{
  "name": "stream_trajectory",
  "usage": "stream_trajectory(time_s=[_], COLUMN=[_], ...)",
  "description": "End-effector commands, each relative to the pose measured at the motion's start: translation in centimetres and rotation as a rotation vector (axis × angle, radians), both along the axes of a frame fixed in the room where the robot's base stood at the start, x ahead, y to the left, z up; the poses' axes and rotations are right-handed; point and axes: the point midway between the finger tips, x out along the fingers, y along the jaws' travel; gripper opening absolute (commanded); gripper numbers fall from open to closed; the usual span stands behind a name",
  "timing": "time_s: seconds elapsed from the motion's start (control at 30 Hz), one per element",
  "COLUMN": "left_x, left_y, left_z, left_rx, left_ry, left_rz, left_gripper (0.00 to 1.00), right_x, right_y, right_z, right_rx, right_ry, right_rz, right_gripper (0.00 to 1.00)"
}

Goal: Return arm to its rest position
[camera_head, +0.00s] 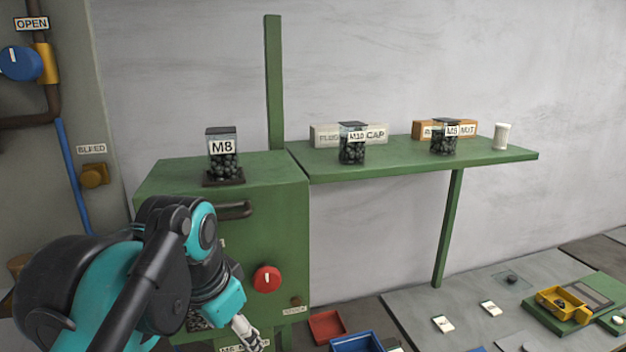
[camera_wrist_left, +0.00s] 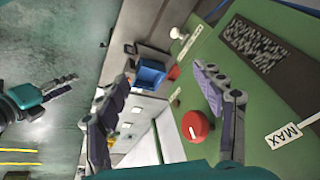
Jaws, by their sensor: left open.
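My left arm (camera_head: 140,270) comes in from the left in the head view, bent in front of the green machine. My left gripper (camera_head: 247,332) hangs low at its front, pointing down near the bottom edge. In the left wrist view the two fingers of this gripper (camera_wrist_left: 160,92) stand wide apart with nothing between them. A teal and black arm end (camera_wrist_left: 40,96), seemingly my right arm, shows at the left of the left wrist view; its finger state is unclear. The right arm is not in the head view.
The green machine (camera_head: 175,195) has a red knob (camera_head: 267,279), a handle (camera_head: 235,210) and an M8 jar (camera_head: 223,160) on top. A green shelf (camera_head: 400,160) holds jars and boxes. Red (camera_head: 327,326) and blue (camera_head: 356,343) bins are right of the gripper.

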Motion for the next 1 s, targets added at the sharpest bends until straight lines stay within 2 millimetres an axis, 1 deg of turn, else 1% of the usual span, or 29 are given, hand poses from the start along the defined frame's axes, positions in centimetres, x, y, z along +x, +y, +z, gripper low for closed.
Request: stream_trajectory(time_s=[0.03,0.07,0.1,0.17,0.2,0.27,0.3,0.4,0.5,0.6,0.67,1.0], left_x=[-0.1,-0.2,-0.3,-0.7,-1.0,-1.6,-2.0,-3.2,-4.2,-4.8,-4.9,-5.0], left_y=[0.6,1.0,1.4,2.0,2.4,3.0,3.4,4.1,4.6,4.9,5.0,5.0], left_z=[-5.9,-8.3,-11.5,-16.3,-19.5,-24.1,-26.9,-32.9,-37.1,-39.2,-39.8,-39.8], left_rx=[-0.019,-0.032,-0.049,-0.076,-0.095,-0.122,-0.14,-0.18,-0.21,-0.229,-0.235,-0.237], left_ry=[-0.027,-0.044,-0.066,-0.099,-0.121,-0.153,-0.173,-0.215,-0.246,-0.263,-0.269,-0.271], left_rz=[0.06,0.097,0.144,0.213,0.259,0.322,0.362,0.446,0.506,0.54,0.55,0.554], left_gripper=[0.68,0.68,0.68,0.68,0.68,0.68,0.68,0.68,0.68,0.68,0.68,0.68], right_x=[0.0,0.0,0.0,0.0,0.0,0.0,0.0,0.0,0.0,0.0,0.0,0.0], right_y=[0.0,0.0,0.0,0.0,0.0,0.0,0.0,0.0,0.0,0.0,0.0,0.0], right_z=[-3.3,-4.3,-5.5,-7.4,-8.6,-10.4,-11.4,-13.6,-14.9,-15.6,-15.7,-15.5], right_rx=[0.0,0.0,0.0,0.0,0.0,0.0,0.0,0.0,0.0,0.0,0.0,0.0], right_ry=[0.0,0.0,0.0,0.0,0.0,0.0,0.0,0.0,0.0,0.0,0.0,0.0], right_rz=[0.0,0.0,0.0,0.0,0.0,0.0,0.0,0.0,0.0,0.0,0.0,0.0], right_gripper=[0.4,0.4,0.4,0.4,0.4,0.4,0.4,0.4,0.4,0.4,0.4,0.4])
